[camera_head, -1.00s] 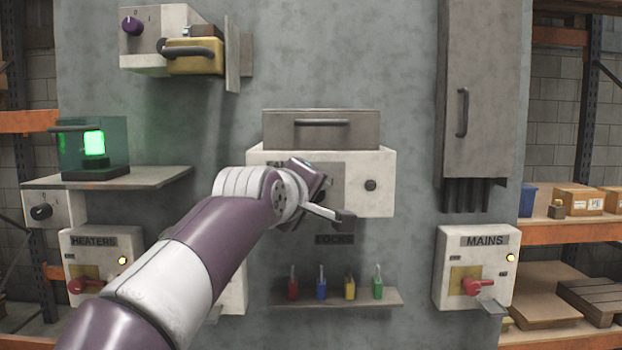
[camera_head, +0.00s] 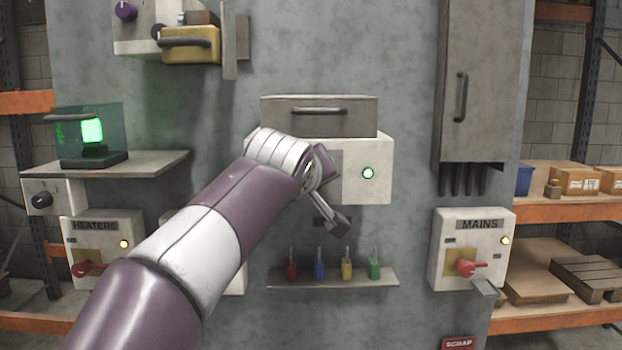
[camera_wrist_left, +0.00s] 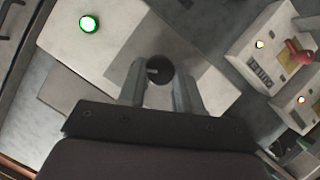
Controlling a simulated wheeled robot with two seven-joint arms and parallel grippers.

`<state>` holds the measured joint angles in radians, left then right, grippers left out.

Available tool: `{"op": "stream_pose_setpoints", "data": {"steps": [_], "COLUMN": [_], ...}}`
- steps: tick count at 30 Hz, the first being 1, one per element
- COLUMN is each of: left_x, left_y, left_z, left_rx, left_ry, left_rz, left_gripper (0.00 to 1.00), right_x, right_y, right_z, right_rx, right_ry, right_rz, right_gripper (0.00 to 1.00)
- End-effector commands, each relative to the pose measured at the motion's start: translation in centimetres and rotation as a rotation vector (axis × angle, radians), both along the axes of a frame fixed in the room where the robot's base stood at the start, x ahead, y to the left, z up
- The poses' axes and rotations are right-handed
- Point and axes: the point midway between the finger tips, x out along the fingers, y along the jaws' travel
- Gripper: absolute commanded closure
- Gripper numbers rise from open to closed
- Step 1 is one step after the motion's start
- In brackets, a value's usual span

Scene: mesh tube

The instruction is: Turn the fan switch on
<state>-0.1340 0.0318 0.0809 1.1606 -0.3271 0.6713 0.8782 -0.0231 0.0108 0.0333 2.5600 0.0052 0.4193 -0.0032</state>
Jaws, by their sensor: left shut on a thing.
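The white fan box (camera_head: 377,150) is on the grey wall at the centre, with a green-lit lamp (camera_head: 368,173) on its front. The lamp also shows in the left wrist view (camera_wrist_left: 89,24). My left gripper (camera_wrist_left: 158,82) is shut on a dark round knob (camera_wrist_left: 160,67) at the box's grey plate. In the head view my left wrist and hand hide the knob and the box's label. My right gripper is not in view.
A grey hinged cover (camera_head: 355,122) with a handle sits right above the fan box. Below, a small shelf (camera_head: 335,280) holds several coloured padlocks. The heaters box (camera_head: 132,226) is at left, the mains box (camera_head: 483,240) at right, and a tall cabinet (camera_head: 470,90) at upper right.

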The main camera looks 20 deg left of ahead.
Motion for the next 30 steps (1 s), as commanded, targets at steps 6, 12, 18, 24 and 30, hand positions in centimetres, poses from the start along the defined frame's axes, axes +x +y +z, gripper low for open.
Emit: {"op": "stream_pose_setpoints", "data": {"steps": [6, 12, 18, 24, 30], "left_x": [0.0, 0.0, 0.0, -0.7, -5.2], "left_y": [0.0, 0.0, 0.0, -0.1, -0.4], "left_z": [0.0, 0.0, 0.0, 0.1, 1.5], "left_rx": [0.005, 0.005, 0.004, 0.003, 0.003], "left_ry": [0.001, 0.001, 0.001, -0.002, -0.006], "left_rz": [0.0, 0.0, 0.0, -0.001, -0.002], "left_gripper": [0.96, 0.53, 0.4, 0.4, 0.4], "right_x": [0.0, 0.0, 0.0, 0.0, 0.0], "right_y": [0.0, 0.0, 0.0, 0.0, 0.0], "right_z": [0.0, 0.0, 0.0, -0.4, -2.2], "right_rx": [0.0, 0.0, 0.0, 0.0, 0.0], "right_ry": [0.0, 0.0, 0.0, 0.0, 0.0], "right_rz": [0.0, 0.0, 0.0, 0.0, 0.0], "right_gripper": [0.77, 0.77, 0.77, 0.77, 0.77]}}
